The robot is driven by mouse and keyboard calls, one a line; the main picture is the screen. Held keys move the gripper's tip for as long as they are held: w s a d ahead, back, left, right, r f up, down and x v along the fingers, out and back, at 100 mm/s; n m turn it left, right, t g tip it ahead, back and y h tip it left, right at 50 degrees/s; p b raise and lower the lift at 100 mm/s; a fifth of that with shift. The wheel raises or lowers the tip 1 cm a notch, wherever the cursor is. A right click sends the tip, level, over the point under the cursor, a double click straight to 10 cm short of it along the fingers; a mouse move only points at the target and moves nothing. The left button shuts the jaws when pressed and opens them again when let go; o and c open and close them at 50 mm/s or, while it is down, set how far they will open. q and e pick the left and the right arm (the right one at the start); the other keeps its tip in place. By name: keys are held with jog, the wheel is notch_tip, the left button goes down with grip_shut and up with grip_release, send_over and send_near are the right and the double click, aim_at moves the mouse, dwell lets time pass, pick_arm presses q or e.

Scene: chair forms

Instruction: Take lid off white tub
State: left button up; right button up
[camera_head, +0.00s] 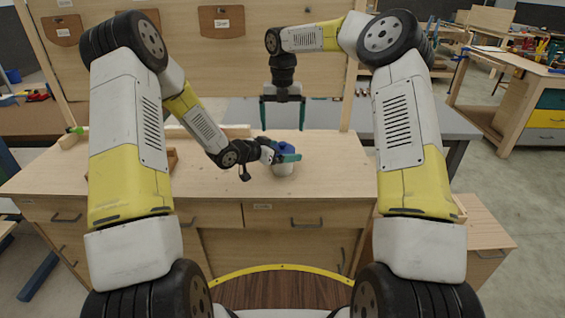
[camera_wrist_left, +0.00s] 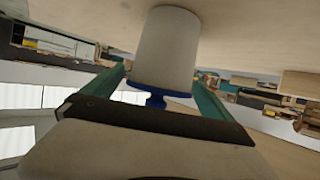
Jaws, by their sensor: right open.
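The white tub (camera_head: 284,169) stands upright near the front of the wooden workbench, with its blue lid (camera_head: 286,158) on top. In the left wrist view, which is upside down, the white tub (camera_wrist_left: 166,45) and the blue lid (camera_wrist_left: 148,88) with its knob lie straight ahead. My left gripper (camera_head: 281,152) is at the lid, reaching in from the left. Its teal fingers lie on either side of the lid and tub rim, very close to them; whether they press on it I cannot tell. My right gripper (camera_head: 282,114) is open and empty, pointing down beyond the tub.
The workbench top (camera_head: 335,165) is clear right of the tub. A small wooden piece (camera_head: 172,160) lies on the left, partly behind my left arm. A wooden back panel (camera_head: 215,50) stands behind the bench, with a grey table (camera_head: 240,112) past it.

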pick_arm(q)
jog(key=c, duration=1.8)
jog(key=o, duration=2)
